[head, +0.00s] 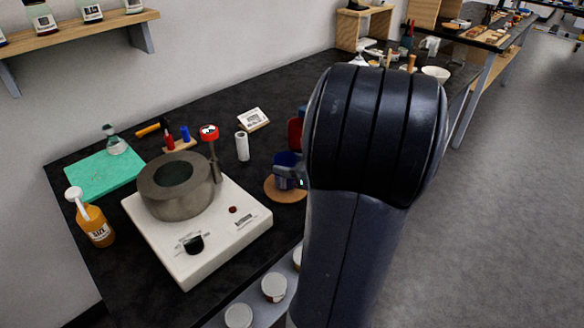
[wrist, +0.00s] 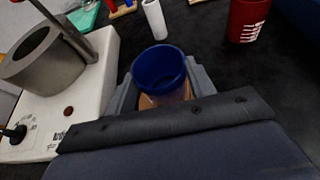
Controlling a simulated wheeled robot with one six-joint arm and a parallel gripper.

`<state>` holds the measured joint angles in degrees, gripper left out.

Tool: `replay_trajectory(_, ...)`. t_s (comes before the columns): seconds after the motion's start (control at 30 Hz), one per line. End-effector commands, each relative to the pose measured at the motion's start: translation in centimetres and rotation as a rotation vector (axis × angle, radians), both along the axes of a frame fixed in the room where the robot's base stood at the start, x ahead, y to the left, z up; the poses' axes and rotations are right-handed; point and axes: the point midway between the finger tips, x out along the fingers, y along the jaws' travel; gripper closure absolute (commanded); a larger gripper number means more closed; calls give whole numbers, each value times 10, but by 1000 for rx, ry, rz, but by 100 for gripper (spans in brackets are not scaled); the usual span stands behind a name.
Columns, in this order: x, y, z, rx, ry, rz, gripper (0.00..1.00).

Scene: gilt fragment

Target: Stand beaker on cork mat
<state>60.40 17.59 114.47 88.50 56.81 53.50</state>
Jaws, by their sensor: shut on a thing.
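The blue beaker (head: 283,160) is upright between the fingers of my gripper (head: 291,178). In the wrist view the blue beaker (wrist: 158,66) shows its open rim, with one finger of my gripper (wrist: 162,90) on each side. The gripper is shut on it. The round cork mat (head: 279,194) lies on the dark bench under the beaker. A small part of the mat (wrist: 146,102) shows beside the beaker in the wrist view. I cannot tell whether the beaker's base touches the mat. My arm hides the mat's right side in the head view.
A white hotplate unit (head: 246,236) with a grey round pot (head: 163,203) stands left of the mat. A white cylinder (head: 242,146) stands behind. A red container (wrist: 247,18) is close by to the right in the wrist view. Several jars (head: 274,287) line the front.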

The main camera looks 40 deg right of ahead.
Motion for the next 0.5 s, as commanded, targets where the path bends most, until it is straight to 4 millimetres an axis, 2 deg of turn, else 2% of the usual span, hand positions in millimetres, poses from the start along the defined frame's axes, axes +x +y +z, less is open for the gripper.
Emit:
replay_trajectory(0.43, 0, 0, -9, 0, -1, -1, 76)
replay_trajectory(0.47, 0, 0, -9, 0, -1, -1, 48)
replay_trajectory(0.5, 0, 0, -8, 0, -1, -1, 44)
